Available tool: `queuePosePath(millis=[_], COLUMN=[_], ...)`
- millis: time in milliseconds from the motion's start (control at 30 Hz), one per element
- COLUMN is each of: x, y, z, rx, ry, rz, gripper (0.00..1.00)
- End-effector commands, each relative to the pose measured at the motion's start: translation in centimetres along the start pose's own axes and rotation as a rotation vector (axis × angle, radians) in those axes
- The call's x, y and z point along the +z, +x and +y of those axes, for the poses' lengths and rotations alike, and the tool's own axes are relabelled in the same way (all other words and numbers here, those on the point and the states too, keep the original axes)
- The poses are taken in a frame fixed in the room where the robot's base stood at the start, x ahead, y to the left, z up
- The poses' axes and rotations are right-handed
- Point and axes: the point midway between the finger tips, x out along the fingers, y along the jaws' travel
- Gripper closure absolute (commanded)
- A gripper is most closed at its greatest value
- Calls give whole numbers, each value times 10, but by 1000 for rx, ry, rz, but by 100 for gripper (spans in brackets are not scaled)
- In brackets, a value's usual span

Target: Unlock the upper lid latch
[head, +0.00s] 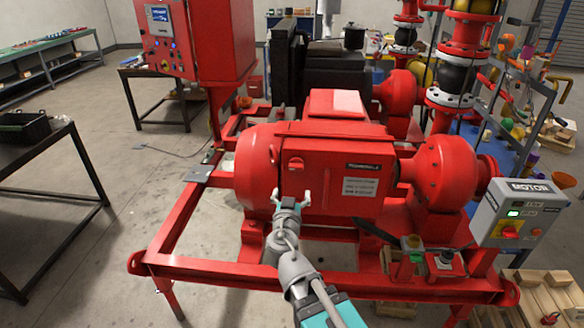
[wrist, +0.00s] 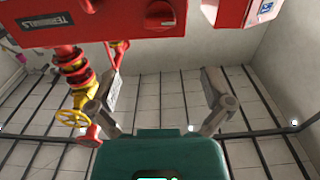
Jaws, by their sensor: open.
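The red terminal box (head: 335,180) sits on the side of the large red motor, its lid marked with a dark label and a white notice plate. The upper lid latch (head: 296,163) is a small red round knob at the lid's upper left; it also shows at the top of the wrist view (wrist: 160,15). Its exact turn is hard to read. My gripper (head: 291,196) is just below the latch in the head view, fingers spread and empty. In the wrist view my gripper (wrist: 161,82) shows nothing between its fingers. Any lower latch is hidden behind my gripper.
A red skid frame (head: 210,270) runs around the motor. A red control cabinet (head: 190,40) stands behind left. Open floor lies at left, beside a dark table (head: 40,165).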

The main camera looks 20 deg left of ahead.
Motion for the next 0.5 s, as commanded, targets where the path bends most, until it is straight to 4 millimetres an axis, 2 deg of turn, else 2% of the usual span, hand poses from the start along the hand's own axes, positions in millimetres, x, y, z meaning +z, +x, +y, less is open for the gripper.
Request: queuePosePath(millis=[367, 500], x=[0, 0], y=[44, 67], z=[-2, -2], rx=[0, 0], ry=[0, 0], rz=[0, 0], gripper=[0, 0])
